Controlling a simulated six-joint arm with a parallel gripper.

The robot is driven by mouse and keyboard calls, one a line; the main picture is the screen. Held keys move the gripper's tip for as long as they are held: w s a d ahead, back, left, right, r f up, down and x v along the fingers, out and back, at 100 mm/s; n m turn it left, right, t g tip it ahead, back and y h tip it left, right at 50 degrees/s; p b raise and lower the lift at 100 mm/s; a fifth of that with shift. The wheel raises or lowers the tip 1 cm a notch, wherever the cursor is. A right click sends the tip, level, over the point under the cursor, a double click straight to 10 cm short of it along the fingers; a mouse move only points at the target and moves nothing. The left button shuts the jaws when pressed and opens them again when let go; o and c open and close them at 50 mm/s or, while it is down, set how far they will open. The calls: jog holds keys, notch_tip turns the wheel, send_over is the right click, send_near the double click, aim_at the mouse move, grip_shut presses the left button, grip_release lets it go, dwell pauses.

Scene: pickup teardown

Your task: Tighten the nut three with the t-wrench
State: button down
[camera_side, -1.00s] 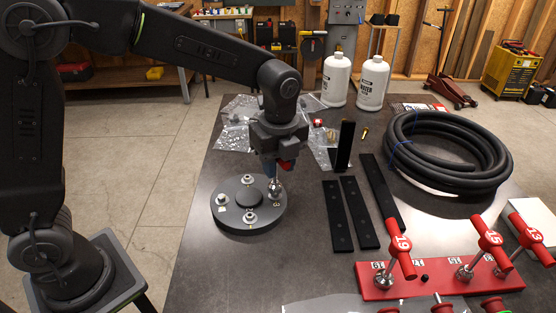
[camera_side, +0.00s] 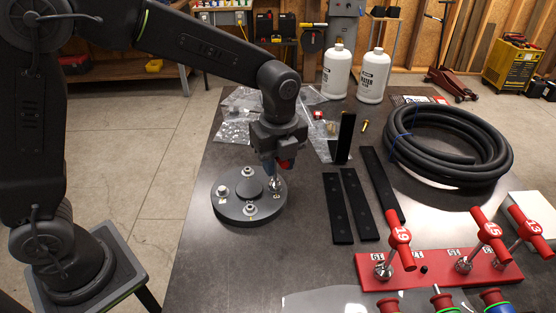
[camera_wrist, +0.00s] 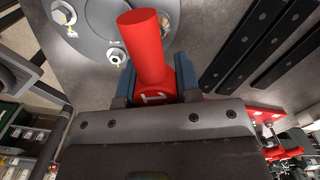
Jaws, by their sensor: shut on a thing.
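My gripper (camera_side: 277,163) is shut on the red t-wrench (camera_side: 286,163), whose thick red handle (camera_wrist: 147,50) shows between the jaws in the wrist view. The wrench points down, and its metal socket end (camera_side: 275,183) is at the nut position beside the mark 3 on the right of the round dark flange (camera_side: 236,214). The nut there is hidden by the socket. Other nuts on the flange show at the left (camera_side: 223,188), back (camera_side: 247,172) and front (camera_side: 250,208). I cannot tell how fully the socket sits on the nut.
A red rack (camera_side: 450,271) at the front right holds upright t-wrenches marked 19, 15 and 13, with one empty hole. Black flat bars (camera_side: 337,210) lie right of the flange, near one upright black block (camera_side: 344,138). A coiled hose (camera_side: 400,165) and white bottles (camera_side: 374,76) stand farther back.

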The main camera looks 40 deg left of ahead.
jog(key=m, duration=0.6)
jog(key=shift+s+a+f+m, duration=0.25)
jog(key=shift+s+f+m, duration=0.05)
jog(key=shift+s, duration=0.1)
jog(key=m, duration=0.4)
jog(key=a+m, duration=0.1)
jog(key=m, duration=0.2)
jog(key=shift+s, duration=0.15)
jog(key=shift+d, duration=0.1)
jog(key=shift+r, duration=1.2)
